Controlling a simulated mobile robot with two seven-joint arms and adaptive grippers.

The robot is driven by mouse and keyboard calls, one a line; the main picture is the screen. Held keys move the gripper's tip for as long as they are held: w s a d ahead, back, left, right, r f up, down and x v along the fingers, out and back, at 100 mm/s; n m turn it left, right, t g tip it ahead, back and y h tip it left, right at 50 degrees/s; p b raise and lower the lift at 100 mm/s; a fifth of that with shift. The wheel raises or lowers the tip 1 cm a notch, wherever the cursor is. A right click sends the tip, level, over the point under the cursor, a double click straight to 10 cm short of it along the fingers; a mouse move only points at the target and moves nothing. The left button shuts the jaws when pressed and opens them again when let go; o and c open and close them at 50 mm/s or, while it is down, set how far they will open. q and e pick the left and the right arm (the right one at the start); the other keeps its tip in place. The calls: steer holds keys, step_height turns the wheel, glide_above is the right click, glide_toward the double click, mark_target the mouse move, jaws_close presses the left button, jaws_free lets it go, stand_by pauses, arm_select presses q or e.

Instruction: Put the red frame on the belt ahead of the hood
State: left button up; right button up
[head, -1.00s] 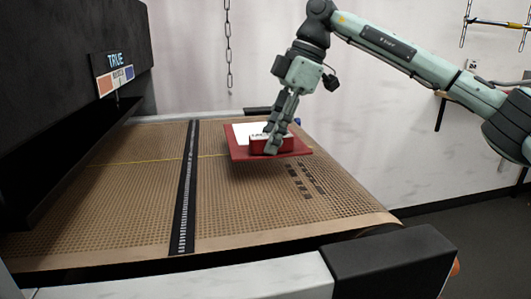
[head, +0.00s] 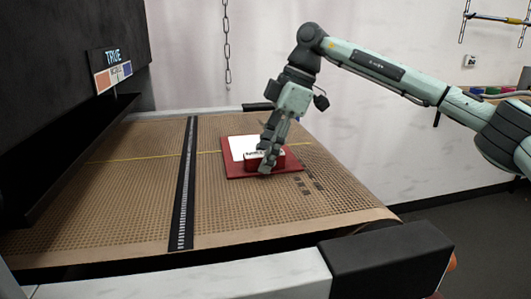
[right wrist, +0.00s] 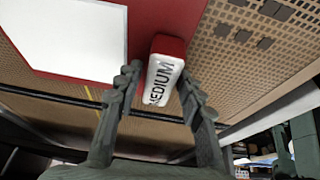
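The red frame (head: 235,172) is a flat red plate with a white panel (head: 240,146) and a red block handle (head: 279,160) labelled MEDIUM. It lies flat on the brown mesh belt (head: 110,215), right of the dark crossbar. My right gripper (head: 264,163) reaches down onto the handle. In the right wrist view its fingers (right wrist: 160,72) lie along both sides of the handle (right wrist: 168,46) and look shut on it, with the white panel (right wrist: 75,40) to the left. My left gripper is not in view.
A dark crossbar (head: 185,190) spans the belt, and a yellow line (head: 120,160) crosses it. Dark rectangular marks (head: 302,186) lie right of the frame. Belt left of the crossbar is clear.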

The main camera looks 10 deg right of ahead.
steer(key=shift+o, duration=0.5)
steer(key=shift+r, duration=0.15)
steer(key=shift+d+r, duration=0.1)
steer(key=shift+r, duration=0.1)
steer(key=v, duration=1.1)
steer(key=shift+r, duration=0.3)
steer(key=shift+s+d+f, duration=0.1)
steer(key=shift+s+d, duration=0.05)
